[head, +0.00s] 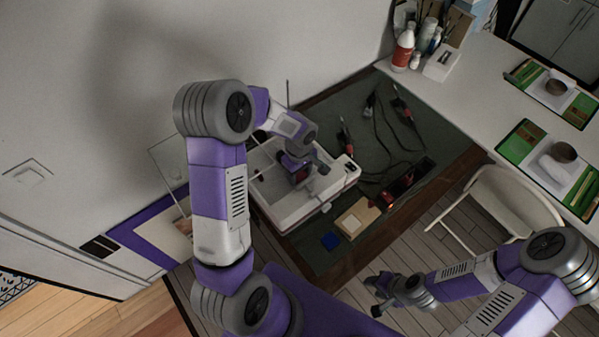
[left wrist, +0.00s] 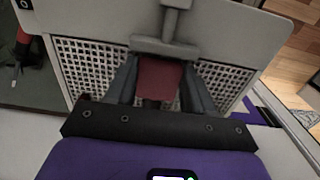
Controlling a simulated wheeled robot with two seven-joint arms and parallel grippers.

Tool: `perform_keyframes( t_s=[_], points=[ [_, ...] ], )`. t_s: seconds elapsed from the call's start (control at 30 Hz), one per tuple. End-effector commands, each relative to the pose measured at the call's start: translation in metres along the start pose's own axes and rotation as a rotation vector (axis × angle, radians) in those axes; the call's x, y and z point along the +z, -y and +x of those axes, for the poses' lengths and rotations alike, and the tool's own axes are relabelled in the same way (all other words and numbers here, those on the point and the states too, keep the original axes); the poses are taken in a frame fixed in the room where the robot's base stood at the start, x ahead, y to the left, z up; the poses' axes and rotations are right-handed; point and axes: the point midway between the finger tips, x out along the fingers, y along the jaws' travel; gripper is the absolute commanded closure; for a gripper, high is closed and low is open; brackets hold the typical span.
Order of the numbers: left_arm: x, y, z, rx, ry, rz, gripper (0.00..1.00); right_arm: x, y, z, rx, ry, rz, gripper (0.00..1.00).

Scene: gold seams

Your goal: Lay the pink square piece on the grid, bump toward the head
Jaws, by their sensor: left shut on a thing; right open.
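The pink square piece (left wrist: 158,76) is between the fingers of my left gripper (left wrist: 160,68) in the left wrist view and looks dull red. My left gripper is shut on it, above or at the white grid (left wrist: 225,82); contact cannot be told. The grey T-shaped head (left wrist: 166,45) is just beyond the piece. The piece's bump cannot be made out. In the head view my left gripper (head: 298,174) reaches into the white machine (head: 283,213), and the piece is largely hidden there. My right gripper (head: 378,292) is open and empty, away from the bench.
A dark green mat (head: 375,150) covers the bench, with tools and cables (head: 405,110) behind and right of the machine. A blue square (head: 330,241) and a wooden block (head: 357,217) lie in front. A white chair (head: 510,200) stands at the right.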

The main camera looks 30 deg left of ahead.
Motion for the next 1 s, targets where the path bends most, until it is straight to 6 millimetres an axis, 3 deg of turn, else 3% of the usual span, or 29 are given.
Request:
perform_keyframes(
  t_s=[0.33,0.37,0.53,1.0],
  points=[
    [-0.0001,-0.0001,0.0018,0.001,0.0,0.0,0.8,-0.0001,-0.0007,0.0019,0.0,0.0,0.0,0.57],
    [-0.0001,-0.0001,0.0018,0.001,0.0,0.0,0.44,-0.0001,-0.0007,0.0019,0.0,0.0,0.0,0.57],
    [0.0,-0.0001,0.0019,0.0,0.0,0.0,0.18,-0.0001,-0.0007,0.0019,0.0,0.0,0.0,0.57],
    [-0.0001,-0.0001,-0.0048,0.001,0.0,0.0,0.18,0.0001,0.0009,-0.0023,0.0,0.0,0.0,0.57]
  ],
)
